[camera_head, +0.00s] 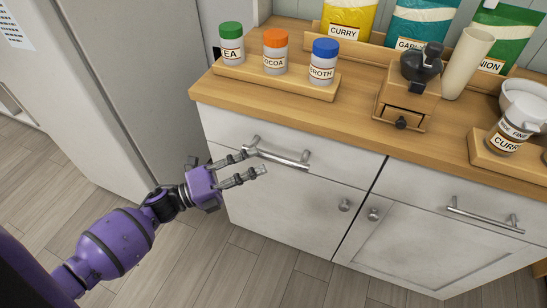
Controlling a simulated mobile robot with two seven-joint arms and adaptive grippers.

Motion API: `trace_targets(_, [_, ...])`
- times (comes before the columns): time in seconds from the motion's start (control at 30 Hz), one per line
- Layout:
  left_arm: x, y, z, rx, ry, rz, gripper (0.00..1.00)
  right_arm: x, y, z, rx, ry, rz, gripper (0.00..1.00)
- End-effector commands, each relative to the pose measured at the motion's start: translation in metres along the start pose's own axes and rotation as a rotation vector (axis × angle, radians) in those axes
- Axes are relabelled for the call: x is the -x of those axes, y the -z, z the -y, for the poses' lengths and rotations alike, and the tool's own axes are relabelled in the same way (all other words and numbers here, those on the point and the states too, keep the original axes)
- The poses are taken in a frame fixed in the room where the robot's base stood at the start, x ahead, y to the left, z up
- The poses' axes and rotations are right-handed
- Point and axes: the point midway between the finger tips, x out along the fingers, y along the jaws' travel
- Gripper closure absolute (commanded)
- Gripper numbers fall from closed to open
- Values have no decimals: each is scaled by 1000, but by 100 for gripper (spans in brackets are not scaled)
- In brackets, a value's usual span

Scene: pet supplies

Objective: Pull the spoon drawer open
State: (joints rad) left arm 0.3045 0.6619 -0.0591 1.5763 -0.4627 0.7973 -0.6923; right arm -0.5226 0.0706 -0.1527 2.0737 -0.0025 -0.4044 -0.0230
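The white cabinet has two drawers side by side below the wooden counter. The left drawer (345,164) has a horizontal metal bar handle (282,157), and the right drawer (432,190) has a similar handle (485,219). Both drawers look closed. No label shows which one is the spoon drawer. My purple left gripper (253,163) is open, with its fingers apart and pointing right, close to the left end of the left drawer's handle. I cannot tell whether a finger touches the handle. My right gripper is not in view.
The wooden counter (353,110) overhangs the drawers and holds jars on a tray (272,82), a grinder (410,88) and several bags. Cabinet doors with round knobs (344,205) lie below. A grey fridge (125,80) stands left. The floor (250,270) in front is clear.

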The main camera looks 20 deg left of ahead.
Motion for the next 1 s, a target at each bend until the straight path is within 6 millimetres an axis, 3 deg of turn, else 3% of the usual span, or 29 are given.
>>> trace_targets(0.2, [-38, -1, 3, 3, 4, 2, 64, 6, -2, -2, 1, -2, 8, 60])
trace_targets(0.4, [-60, -1, 2, 4, 2, 3, 64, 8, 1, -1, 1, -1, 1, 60])
trace_targets(0.73, [-65, 0, 1, 6, 0, 4, 64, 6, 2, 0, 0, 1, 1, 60])
trace_targets(1.0, [-65, 0, 1, 6, 0, 4, 97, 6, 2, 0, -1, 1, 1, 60])
